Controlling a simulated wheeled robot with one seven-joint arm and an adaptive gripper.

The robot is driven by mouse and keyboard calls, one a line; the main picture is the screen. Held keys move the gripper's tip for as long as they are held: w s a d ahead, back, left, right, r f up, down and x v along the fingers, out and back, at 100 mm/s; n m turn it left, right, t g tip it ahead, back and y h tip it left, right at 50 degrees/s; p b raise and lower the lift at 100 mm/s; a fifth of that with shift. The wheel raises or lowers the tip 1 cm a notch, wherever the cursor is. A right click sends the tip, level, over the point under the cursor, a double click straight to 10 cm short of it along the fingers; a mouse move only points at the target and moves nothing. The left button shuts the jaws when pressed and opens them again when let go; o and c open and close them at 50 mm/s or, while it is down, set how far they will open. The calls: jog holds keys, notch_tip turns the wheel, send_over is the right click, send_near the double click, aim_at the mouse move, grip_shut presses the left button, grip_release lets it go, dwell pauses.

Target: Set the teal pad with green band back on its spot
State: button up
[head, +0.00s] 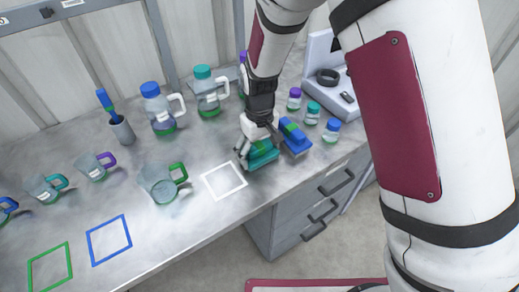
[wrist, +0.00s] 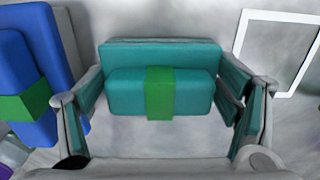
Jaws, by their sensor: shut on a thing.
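The teal pad with green band (head: 264,154) is at my gripper (head: 257,150), near the front of the grey bench. In the wrist view the teal pad (wrist: 120,92) lies between the two fingers of my gripper (wrist: 160,105), which is shut on it. Its green band (wrist: 159,93) faces the camera. An empty white square outline (head: 224,180) is on the bench just left of the pad; it also shows at the right of the wrist view (wrist: 243,48). I cannot tell whether the pad touches the bench.
A blue pad with a green band (head: 295,140) sits close on the other side of my gripper. Small lidded jars (head: 312,114) stand beyond it. A jug with a green handle (head: 160,184) stands left of the white outline. Blue (head: 91,247) and green (head: 32,277) outlines are empty.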

jog(key=o, duration=1)
jog(key=shift+f, duration=0.1)
jog(key=shift+o, duration=0.2)
